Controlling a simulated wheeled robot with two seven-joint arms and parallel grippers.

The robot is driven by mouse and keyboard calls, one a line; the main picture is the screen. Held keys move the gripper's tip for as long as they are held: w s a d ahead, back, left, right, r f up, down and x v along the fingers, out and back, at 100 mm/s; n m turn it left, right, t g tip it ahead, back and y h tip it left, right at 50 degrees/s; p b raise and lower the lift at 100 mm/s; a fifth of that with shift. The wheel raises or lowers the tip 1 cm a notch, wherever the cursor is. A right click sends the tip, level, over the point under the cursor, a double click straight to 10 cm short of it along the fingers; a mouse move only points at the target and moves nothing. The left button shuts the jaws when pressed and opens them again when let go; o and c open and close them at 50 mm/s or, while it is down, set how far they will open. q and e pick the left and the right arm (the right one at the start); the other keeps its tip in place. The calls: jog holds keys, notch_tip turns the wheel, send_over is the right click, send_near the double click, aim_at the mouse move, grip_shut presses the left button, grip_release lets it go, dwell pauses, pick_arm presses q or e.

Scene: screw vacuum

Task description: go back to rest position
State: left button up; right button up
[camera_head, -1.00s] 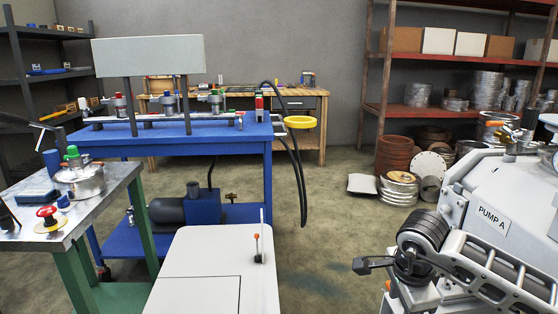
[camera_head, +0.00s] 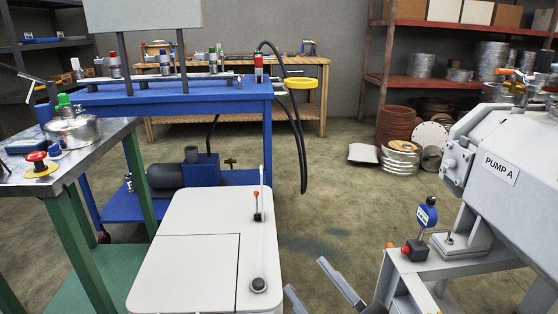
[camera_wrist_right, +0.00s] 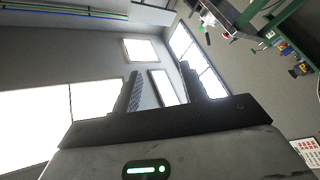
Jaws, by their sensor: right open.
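My right gripper (camera_head: 305,274) shows at the bottom edge of the head view, its two grey fingers spread with nothing between them. In the right wrist view my right gripper (camera_wrist_right: 160,76) is also open and empty, its fingers against a wall with bright windows. The gripper is beside the right side of the white cabinet top and left of the grey machine marked PUMP A (camera_head: 500,168). It looks clear of both. My left gripper is in neither view.
A white cabinet (camera_head: 196,250) with a small orange-tipped lever stands low in the centre. A blue cart (camera_head: 225,97) with a yellow ring is behind it. A steel-topped green table (camera_head: 105,135) stands left. Open floor (camera_head: 330,205) lies between cabinet and pump.

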jog(key=s+d+f+m+g+h+b, duration=0.1)
jog(key=s+f+m+g+h, duration=0.15)
jog(key=f+m, duration=0.4)
jog(key=s+d+f+m+g+h+b, duration=0.1)
jog(key=s+d+f+m+g+h, duration=0.15)
jog(key=f+m, duration=0.4)
pick_arm(q)
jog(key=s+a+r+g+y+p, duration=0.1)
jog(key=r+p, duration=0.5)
jog(key=p, duration=0.7)
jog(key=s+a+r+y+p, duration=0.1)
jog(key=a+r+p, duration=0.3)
jog(key=p, duration=0.9)
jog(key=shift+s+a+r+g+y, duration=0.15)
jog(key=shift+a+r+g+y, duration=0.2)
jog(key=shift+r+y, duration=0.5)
pick_arm(e)
jog(key=s+d+r+n+g+h, duration=0.1)
jog(key=d+r+h, duration=0.3)
jog(key=r, duration=0.7)
jog(key=shift+s+d+r+g, duration=0.35)
jog(key=shift+s+d+g, duration=0.15)
jog(key=shift+s+d, duration=0.2)
